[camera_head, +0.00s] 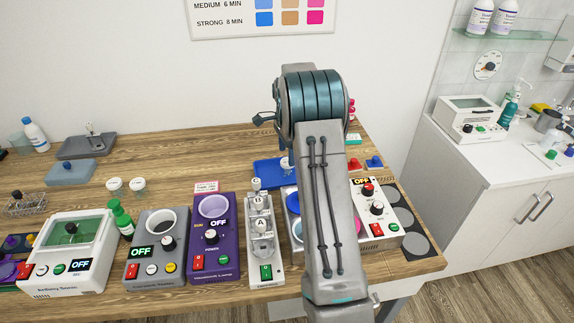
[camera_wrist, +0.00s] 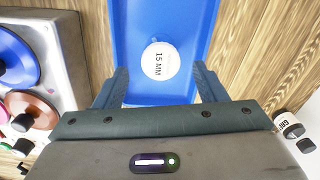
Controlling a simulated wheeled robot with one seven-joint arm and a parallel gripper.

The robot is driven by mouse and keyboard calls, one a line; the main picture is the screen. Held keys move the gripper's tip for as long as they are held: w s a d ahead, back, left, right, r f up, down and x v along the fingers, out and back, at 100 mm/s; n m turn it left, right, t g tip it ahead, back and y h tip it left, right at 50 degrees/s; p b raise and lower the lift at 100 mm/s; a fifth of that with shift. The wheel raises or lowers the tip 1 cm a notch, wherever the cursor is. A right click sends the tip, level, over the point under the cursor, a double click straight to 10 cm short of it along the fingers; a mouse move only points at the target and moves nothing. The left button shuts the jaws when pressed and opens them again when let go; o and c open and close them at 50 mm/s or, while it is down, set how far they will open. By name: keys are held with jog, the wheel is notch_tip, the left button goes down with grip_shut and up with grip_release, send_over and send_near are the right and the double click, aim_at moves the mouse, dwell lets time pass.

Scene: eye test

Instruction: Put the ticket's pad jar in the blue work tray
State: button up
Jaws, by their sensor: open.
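The blue work tray (camera_head: 268,174) lies on the wooden bench, partly hidden behind my arm. It also shows in the wrist view (camera_wrist: 190,22). A round jar with a white lid marked "15 MM" (camera_wrist: 160,62) is inside the tray's outline there. My gripper (camera_wrist: 160,84) is open, with one finger on each side of the jar and visible gaps to both. The head view does not show this jar clearly. Two white-lidded jars (camera_head: 115,187) (camera_head: 138,186) stand at the left of the bench; their labels are unreadable. A small pink-and-white ticket (camera_head: 206,187) stands behind the purple device, its text too small to read.
A purple heater (camera_head: 212,240), a grey heater (camera_head: 155,250) and a white glass-lidded box (camera_head: 70,250) line the bench front. A green bottle (camera_head: 122,220) stands between them. A white device with coloured pots (camera_wrist: 50,60) is left of the tray. Bare bench lies behind the jars.

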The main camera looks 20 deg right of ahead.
notch_tip(320, 180, up, 5)
jog(key=shift+f, duration=0.1)
jog(key=s+a+r+n+t, duration=0.1)
jog(key=s+a+r+n, duration=0.45)
jog(key=s, duration=0.25)
jog(key=s+a+r+n+t, duration=0.1)
jog(key=s+a+r+n, duration=0.4)
jog(key=s, duration=0.3)
jog(key=s+a+f+n, duration=0.1)
jog(key=s+a+n, duration=0.1)
jog(key=s, duration=0.4)
jog(key=s+a+f+n+t, duration=0.1)
jog(key=s+a+n, duration=0.2)
jog(key=s, duration=0.3)
jog(key=s+a+f+n, duration=0.1)
jog(key=s+a+n, duration=0.1)
jog(key=s, duration=0.4)
jog(key=shift+s+a+n, duration=0.3)
jog(key=shift+a+n, duration=0.1)
jog(key=shift+n, duration=0.25)
